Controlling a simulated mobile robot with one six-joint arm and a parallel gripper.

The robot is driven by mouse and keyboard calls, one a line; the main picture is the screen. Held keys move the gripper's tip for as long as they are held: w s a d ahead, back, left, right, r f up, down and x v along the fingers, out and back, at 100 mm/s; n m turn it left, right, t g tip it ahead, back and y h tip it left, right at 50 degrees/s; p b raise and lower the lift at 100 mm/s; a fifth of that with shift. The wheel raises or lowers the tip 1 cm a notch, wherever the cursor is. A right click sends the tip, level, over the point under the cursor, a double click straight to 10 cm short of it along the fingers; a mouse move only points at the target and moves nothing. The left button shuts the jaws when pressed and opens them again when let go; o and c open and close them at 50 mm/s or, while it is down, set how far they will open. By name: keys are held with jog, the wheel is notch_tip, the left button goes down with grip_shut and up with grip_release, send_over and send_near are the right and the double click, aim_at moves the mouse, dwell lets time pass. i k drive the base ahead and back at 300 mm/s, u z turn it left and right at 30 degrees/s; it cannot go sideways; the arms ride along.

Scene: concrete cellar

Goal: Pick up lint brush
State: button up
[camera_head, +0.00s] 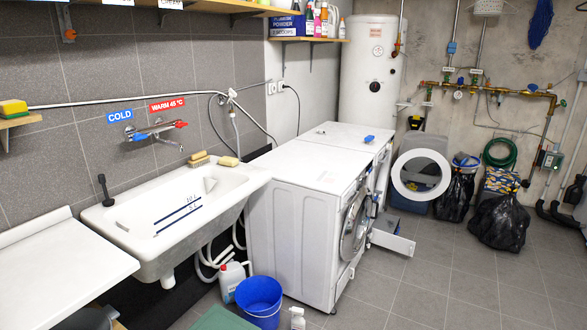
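A small blue object (369,139), which looks like the lint brush, lies on the white top of the farther washing machine (335,131), near its front right edge. It is too small here to make out its handle or bristles. My gripper is not in view.
A nearer white machine (305,165) stands beside the sink (170,215). An open round door (420,174) and a pulled-out drawer (392,240) jut into the aisle. A blue bucket (259,298) and white bottles stand on the floor. Black bags (499,222) lie at right. The tiled floor centre is clear.

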aim_at(369, 139)
jog(key=i, duration=0.95)
jog(key=z, duration=0.35)
jog(key=i, duration=1.4)
jog(key=z, duration=0.3)
